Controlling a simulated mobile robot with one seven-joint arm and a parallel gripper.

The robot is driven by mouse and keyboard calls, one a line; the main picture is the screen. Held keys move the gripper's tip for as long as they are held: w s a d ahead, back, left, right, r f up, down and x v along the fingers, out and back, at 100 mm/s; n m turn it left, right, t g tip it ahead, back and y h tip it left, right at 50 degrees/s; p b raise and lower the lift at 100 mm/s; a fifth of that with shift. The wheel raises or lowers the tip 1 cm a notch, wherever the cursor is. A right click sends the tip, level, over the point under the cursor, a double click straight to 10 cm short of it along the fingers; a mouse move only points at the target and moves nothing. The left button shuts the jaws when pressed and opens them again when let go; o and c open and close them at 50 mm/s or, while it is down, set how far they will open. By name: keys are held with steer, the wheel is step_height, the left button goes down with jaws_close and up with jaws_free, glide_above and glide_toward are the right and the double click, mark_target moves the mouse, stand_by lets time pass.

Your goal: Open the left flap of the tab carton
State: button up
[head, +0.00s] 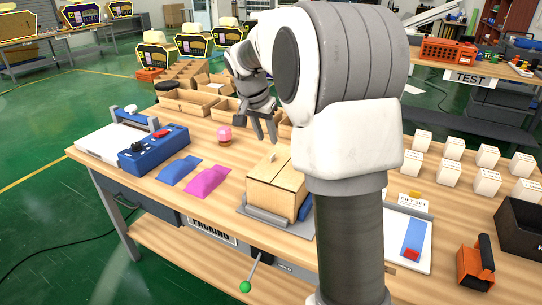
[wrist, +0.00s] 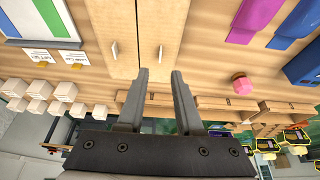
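The tab carton (head: 275,188) is a brown box on a grey plate on the bench, its top closed. In the wrist view its top has two flaps split by a seam, each with a small upright pale tab. The left flap (wrist: 163,25) is at the right there, with its tab (wrist: 160,52); the other tab (wrist: 115,48) is across the seam. One tab also shows in the head view (head: 271,157). My gripper (wrist: 160,72) is open and empty, above the carton's far edge, its fingertips lined up either side of the left flap's tab, apart from it.
Wooden trays (head: 190,102) stand behind. White boxes (head: 487,156) and an orange-black tool (head: 476,262) are to the right. My arm hides part of the bench.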

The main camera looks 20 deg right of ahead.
mark_target(271, 152)
steer(key=b+x, duration=0.1)
steer(key=x, duration=0.7)
steer(key=shift+c, duration=0.2)
jaws_close()
stand_by(1.1)
